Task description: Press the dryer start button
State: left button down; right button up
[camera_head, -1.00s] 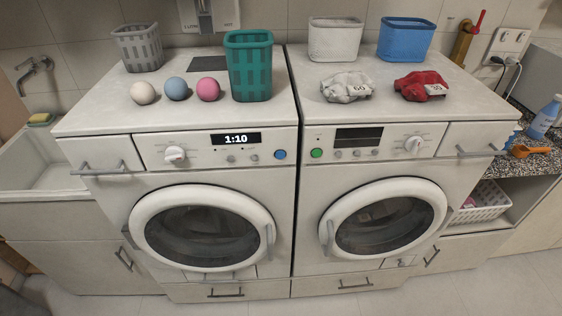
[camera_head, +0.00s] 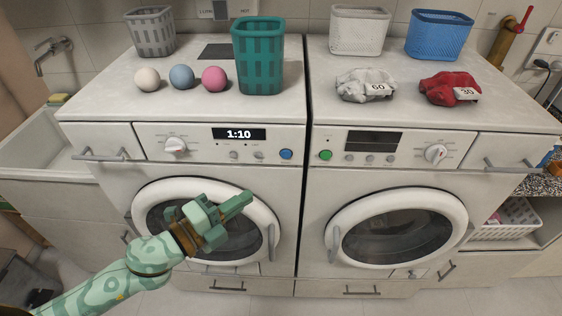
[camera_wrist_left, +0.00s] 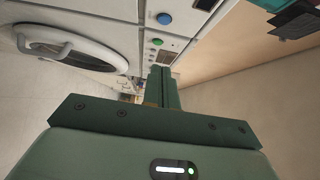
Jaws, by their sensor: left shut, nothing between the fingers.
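Two white front-loading machines stand side by side. The left machine (camera_head: 222,170) has a lit display reading 1:10 and a blue round button (camera_head: 286,154) at the right end of its panel. The right machine (camera_head: 397,178) has a dark display and a green round button (camera_head: 326,155) at its panel's left end. I cannot tell by label which is the dryer. My left gripper (camera_head: 245,199) is shut and empty, in front of the left machine's round door, below and left of both buttons. The left wrist view shows the blue button (camera_wrist_left: 164,18) and green button (camera_wrist_left: 157,41) beyond the fingers (camera_wrist_left: 162,82).
On top are a grey basket (camera_head: 152,32), three balls, a teal basket (camera_head: 258,58), a white basket (camera_head: 358,30), a blue basket (camera_head: 438,36), and bundles tagged 60 (camera_head: 366,84) and 30 (camera_head: 450,88). Door handles and drawer handles stick out. The space before the right machine is clear.

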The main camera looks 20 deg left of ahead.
pick_arm(q)
jog(key=p, duration=0.2)
send_near(291, 155)
jog(key=w+d, duration=0.1)
jog(key=d, duration=0.3)
jog(key=w, duration=0.2)
jog(key=w+a+b, duration=0.1)
jog(key=w, duration=0.1)
jog(key=shift+a, duration=0.1)
